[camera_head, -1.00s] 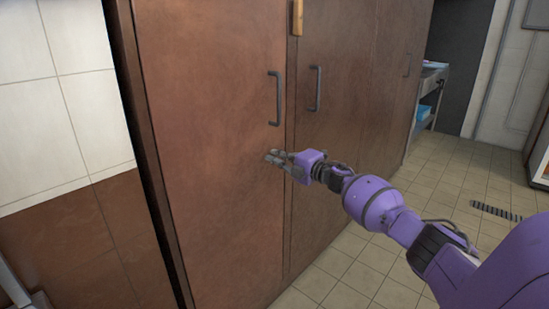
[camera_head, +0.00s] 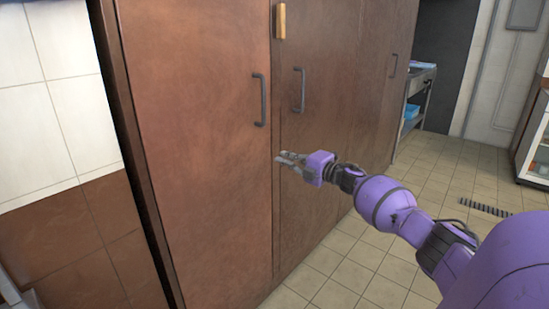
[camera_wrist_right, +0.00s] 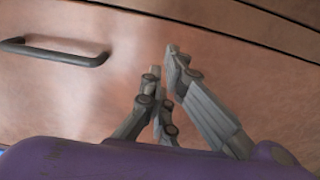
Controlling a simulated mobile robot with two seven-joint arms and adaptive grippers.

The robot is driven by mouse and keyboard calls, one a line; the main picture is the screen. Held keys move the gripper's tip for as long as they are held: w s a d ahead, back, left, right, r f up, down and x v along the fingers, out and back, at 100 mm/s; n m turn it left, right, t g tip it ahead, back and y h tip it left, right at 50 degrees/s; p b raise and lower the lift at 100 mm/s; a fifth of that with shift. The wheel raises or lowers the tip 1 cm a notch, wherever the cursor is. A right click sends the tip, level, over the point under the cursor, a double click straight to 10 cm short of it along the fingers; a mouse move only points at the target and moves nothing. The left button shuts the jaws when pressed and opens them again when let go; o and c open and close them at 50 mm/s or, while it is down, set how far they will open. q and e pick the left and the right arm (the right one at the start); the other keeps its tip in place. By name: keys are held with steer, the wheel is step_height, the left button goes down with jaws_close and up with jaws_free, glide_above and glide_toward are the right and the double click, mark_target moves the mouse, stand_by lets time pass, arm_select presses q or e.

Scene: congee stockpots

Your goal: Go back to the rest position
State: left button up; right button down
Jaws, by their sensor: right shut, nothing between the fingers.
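My right gripper (camera_head: 281,162) is shut and empty. In the head view it is in front of the brown cabinet doors, below the dark handles and close to the seam between two doors. In the right wrist view its grey fingers (camera_wrist_right: 165,75) are close together with a brown door behind them. I cannot tell the exact gap between fingertips and door. My left gripper is not in view.
The tall brown cabinet (camera_head: 205,190) fills the left and middle, with dark bar handles (camera_head: 260,100) standing out. A handle also shows in the right wrist view (camera_wrist_right: 55,54). A metal table (camera_head: 422,75) stands beyond it. Tiled floor (camera_head: 350,270) lies open to the right.

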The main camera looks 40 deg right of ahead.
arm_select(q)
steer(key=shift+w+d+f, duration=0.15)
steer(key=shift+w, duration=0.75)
arm_select(e)
steer(key=s+d, duration=0.1)
steer(key=d, duration=0.1)
steer(key=s+d, duration=0.1)
steer(key=d, duration=0.1)
steer(key=shift+s+d+f, duration=0.1)
steer(key=shift+s+f, duration=0.15)
steer(key=shift+s, duration=0.05)
